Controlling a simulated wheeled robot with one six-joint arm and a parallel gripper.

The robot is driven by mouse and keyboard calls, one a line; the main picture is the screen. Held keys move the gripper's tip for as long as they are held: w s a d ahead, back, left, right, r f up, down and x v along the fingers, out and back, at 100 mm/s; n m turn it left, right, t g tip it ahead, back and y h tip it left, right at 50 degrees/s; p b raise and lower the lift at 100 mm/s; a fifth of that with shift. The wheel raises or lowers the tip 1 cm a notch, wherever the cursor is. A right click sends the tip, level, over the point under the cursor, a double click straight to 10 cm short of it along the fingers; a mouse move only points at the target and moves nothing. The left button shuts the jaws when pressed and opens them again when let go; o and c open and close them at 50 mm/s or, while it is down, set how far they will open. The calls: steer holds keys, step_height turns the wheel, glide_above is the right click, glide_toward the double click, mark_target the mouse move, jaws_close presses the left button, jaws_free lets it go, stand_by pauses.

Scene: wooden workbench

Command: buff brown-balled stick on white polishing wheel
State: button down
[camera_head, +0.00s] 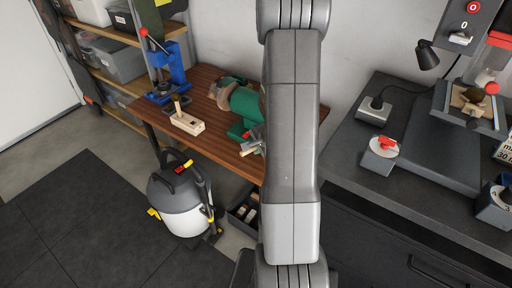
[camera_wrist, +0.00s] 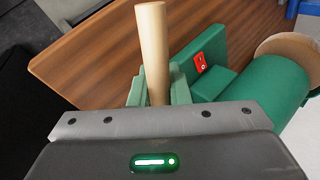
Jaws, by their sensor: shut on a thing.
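My gripper (camera_wrist: 155,92) is shut on a pale wooden stick (camera_wrist: 152,45), which stands up between its fingers in the wrist view. No ball shows on the visible part of this stick. The green polishing machine (camera_head: 244,103) stands on the workbench (camera_head: 220,148), and its body also shows to the right of my gripper in the wrist view (camera_wrist: 268,112). A tan-brown wheel (camera_head: 214,88) is on its left end. No white wheel is visible; my arm covers the machine's right side in the head view.
A wooden block (camera_head: 188,124) with an upright stick (camera_head: 178,104) sits left of the machine. A blue press (camera_head: 168,72) stands at the back left. A red switch (camera_wrist: 200,63) is on the machine's base. A vacuum cleaner (camera_head: 180,205) stands before the bench.

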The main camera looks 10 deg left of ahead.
steer(key=shift+w+d+r, duration=0.1)
steer(key=shift+w+d, duration=0.15)
steer(key=shift+w, duration=0.5)
stand_by(3.2)
steer(key=shift+s+a+b, duration=0.2)
steer(key=shift+s+b, duration=0.15)
steer(key=shift+s, duration=0.3)
steer(key=shift+s+a+b, duration=0.2)
steer(key=shift+s+b, duration=0.15)
steer(key=shift+s, duration=0.25)
steer(key=s, duration=0.1)
steer(key=s+a+b, duration=0.1)
steer(key=s, duration=0.1)
steer(key=s+a, duration=0.1)
steer(key=s, duration=0.1)
steer(key=shift+s+b, duration=0.1)
steer(key=shift+b, duration=0.3)
